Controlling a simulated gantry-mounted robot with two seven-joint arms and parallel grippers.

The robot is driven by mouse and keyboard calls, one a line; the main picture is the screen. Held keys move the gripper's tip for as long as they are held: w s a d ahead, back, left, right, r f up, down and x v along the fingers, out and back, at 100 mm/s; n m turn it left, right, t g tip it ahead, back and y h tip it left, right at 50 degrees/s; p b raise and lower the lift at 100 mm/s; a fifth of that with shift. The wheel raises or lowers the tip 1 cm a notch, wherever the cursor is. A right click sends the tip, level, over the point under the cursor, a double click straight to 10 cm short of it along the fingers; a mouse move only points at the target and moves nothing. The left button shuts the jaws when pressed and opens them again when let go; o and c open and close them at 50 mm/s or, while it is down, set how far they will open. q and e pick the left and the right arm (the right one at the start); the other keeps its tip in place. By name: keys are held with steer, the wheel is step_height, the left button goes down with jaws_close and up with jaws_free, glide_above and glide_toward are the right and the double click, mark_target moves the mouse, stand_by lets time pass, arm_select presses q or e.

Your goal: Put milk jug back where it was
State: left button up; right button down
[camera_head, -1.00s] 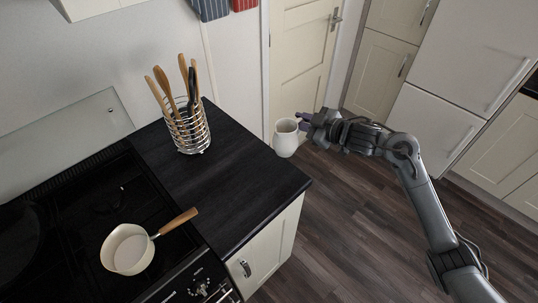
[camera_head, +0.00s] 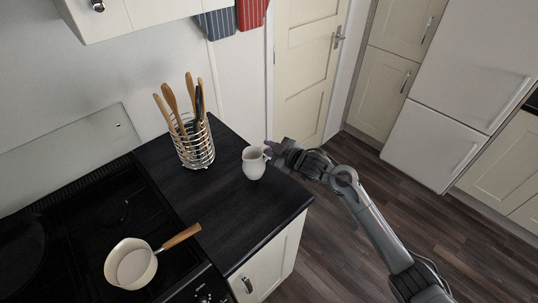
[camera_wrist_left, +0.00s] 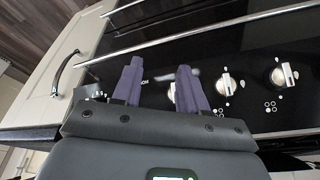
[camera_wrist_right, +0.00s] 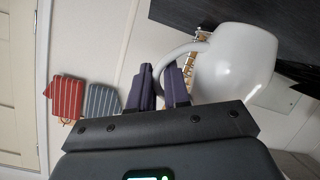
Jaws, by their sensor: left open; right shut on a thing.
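The white milk jug (camera_head: 253,163) is upright at the right part of the black worktop (camera_head: 215,215) in the head view. I cannot tell whether its base touches the worktop. My right gripper (camera_head: 271,151) is shut on the jug's handle from the right side. In the right wrist view the jug (camera_wrist_right: 236,62) is close up, with its handle between the fingers (camera_wrist_right: 165,85). My left gripper (camera_wrist_left: 158,82) is open and empty in front of the stove's knobs in the left wrist view. It does not show in the head view.
A wire utensil holder (camera_head: 194,146) with wooden utensils stands left of the jug. A cream saucepan (camera_head: 131,264) with a wooden handle sits on the black hob (camera_head: 90,215). The worktop in front of the jug is clear. Striped towels (camera_head: 251,12) hang on the wall.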

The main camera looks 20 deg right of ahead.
step_height(320, 180, down, 3)
steer(key=shift+r+p, duration=0.1)
steer(key=shift+p, duration=0.25)
steer(key=shift+f, duration=0.2)
steer(key=shift+f, duration=0.15)
steer(key=c, duration=1.1)
jaws_free()
steer(key=shift+s, duration=0.1)
steer(key=b+v, duration=0.1)
steer(key=v, duration=1.1)
